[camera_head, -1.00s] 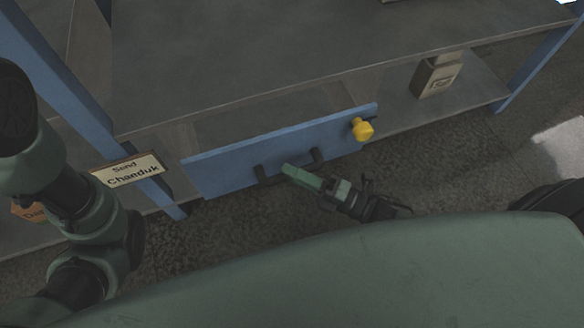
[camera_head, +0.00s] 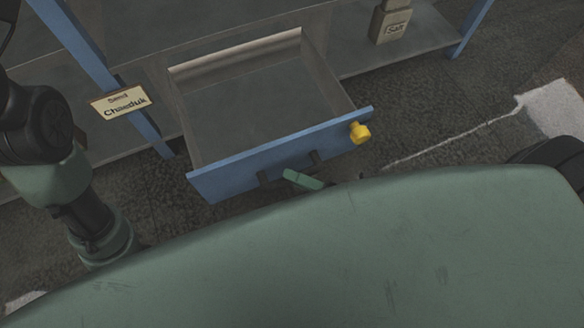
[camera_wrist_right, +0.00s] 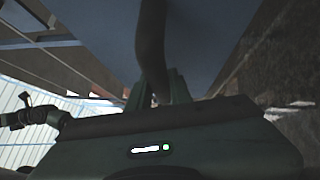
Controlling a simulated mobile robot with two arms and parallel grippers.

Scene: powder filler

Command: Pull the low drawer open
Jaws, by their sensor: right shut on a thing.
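The low drawer (camera_head: 240,158) has a blue front and stands pulled well out from under the table, its grey inside empty. Its dark bar handle (camera_head: 290,168) is on the front. My right gripper (camera_head: 302,180) is at the handle, mostly hidden by my green body. In the right wrist view the gripper (camera_wrist_right: 158,92) is shut on the dark handle (camera_wrist_right: 150,45), with the blue drawer front (camera_wrist_right: 195,40) behind it. My left arm shows at the left of the head view, but its gripper is not in view.
A yellow knob (camera_head: 359,133) sits on the drawer front's right end. The floor right of the drawer is clear.

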